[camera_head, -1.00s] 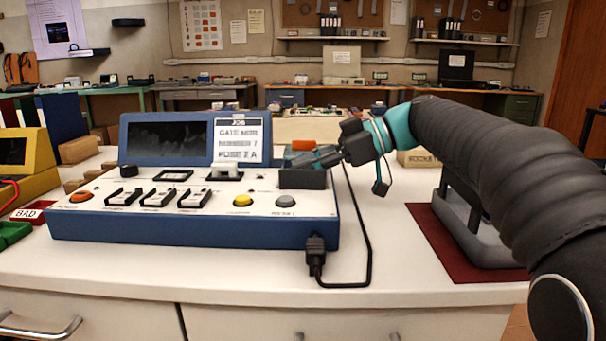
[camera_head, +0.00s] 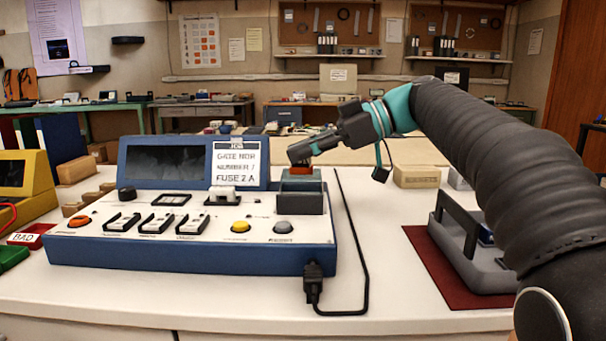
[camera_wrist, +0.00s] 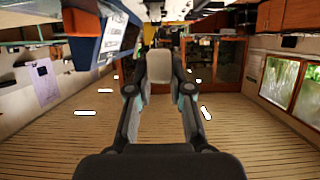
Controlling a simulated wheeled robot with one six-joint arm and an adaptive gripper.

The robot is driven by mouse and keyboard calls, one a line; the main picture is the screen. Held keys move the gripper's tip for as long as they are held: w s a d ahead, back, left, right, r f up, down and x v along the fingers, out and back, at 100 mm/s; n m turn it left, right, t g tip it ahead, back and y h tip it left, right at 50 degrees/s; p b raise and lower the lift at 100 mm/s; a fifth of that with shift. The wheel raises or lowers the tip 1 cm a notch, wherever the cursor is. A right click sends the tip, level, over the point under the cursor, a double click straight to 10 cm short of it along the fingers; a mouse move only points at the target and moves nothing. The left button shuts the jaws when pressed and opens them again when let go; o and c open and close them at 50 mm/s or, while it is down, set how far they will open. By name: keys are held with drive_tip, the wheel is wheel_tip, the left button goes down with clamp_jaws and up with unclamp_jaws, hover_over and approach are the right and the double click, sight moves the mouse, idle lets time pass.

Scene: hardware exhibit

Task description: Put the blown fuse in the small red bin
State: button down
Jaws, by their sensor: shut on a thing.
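My gripper (camera_head: 298,153) is above the back right of the blue-and-white test panel (camera_head: 190,255), over a dark box-shaped socket (camera_head: 298,203). In the wrist view my gripper (camera_wrist: 159,85) is shut on a pale, blocky piece (camera_wrist: 159,67) between its fingertips. No marking on the piece can be read, so I cannot confirm that it is the blown fuse. The held piece is not clear in the head view. The small red bin (camera_head: 43,230), with a BAD label, sits at the left, beside the panel.
A green bin (camera_head: 12,256) is in front of the red bin, and a yellow device (camera_head: 25,185) stands behind it. A black cable (camera_head: 358,260) runs along the panel's right side.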

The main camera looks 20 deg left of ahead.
wheel_tip(320, 180, up, 11)
drive_tip(key=p, duration=0.3)
drive_tip(key=shift+f, duration=0.15)
